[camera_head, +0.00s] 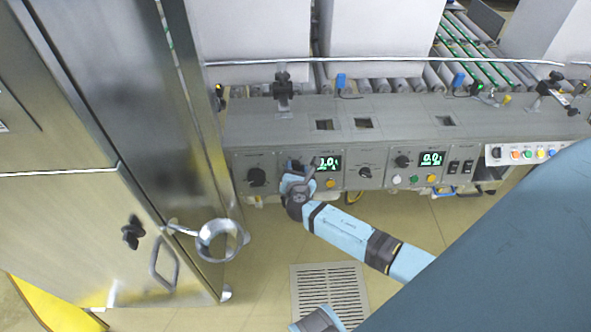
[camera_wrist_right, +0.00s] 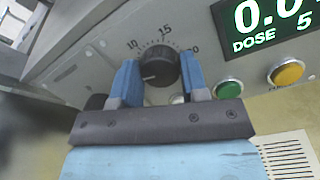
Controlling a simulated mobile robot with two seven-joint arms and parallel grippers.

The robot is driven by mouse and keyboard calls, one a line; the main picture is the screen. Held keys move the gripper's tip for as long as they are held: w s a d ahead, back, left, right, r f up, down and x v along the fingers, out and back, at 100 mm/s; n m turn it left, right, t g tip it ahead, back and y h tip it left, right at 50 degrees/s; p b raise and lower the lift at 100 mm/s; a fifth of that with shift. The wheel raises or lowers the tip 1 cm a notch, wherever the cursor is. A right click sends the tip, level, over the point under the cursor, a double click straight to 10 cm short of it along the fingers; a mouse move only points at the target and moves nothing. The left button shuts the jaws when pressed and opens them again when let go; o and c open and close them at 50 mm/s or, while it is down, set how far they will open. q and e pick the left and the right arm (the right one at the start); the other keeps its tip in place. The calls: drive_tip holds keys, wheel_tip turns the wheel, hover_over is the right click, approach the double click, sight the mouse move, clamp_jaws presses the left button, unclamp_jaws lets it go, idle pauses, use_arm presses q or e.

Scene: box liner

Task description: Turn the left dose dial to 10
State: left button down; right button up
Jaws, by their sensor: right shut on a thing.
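The left dose dial (camera_wrist_right: 158,63) is a round black knob with a white pointer line. In the wrist view its pointer aims to the lower left, below the printed 10; 15 and 20 follow clockwise. My right gripper (camera_wrist_right: 158,82) has its blue fingers on either side of the knob, shut on it. In the head view the right gripper (camera_head: 298,180) is at the panel front and hides most of the dial. The green display (camera_wrist_right: 268,22) beside it reads 0.0 and DOSE 5; it also shows in the head view (camera_head: 327,163).
A green button (camera_wrist_right: 228,88) and a yellow button (camera_wrist_right: 286,72) sit close to the right of the fingers. Another black knob (camera_head: 257,177) is to the left. A second dose dial (camera_head: 402,161) and display (camera_head: 431,159) are further right. A steel cabinet (camera_head: 110,150) stands at left.

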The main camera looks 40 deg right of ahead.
drive_tip(key=m+b, duration=0.1)
drive_tip(key=m, duration=0.3)
drive_tip(key=shift+f+h+b, duration=0.2)
drive_tip(key=shift+h+b, duration=0.1)
drive_tip(key=shift+h, duration=0.1)
drive_tip(key=shift+m+g+b, duration=0.3)
drive_tip(key=shift+m+b, duration=0.1)
drive_tip(key=shift+m, duration=1.1)
drive_tip(key=m+b, duration=0.1)
drive_tip(key=m, duration=0.2)
drive_tip(key=shift+g+h, duration=0.3)
drive_tip(key=shift+m+b, duration=0.5)
drive_tip(key=shift+m, duration=0.3)
use_arm(q)
drive_tip(key=d+r+t, duration=0.1)
drive_tip(key=w+d+r+t+h, duration=0.1)
drive_tip(key=r, duration=0.1)
drive_tip(key=w+d+r+t+h, duration=0.1)
drive_tip(key=shift+w+r, duration=0.1)
drive_tip(key=shift+r, duration=0.25)
use_arm(e)
drive_tip(key=shift+r, duration=0.1)
drive_tip(key=shift+m, duration=0.3)
use_arm(q)
drive_tip(key=shift+a, duration=0.1)
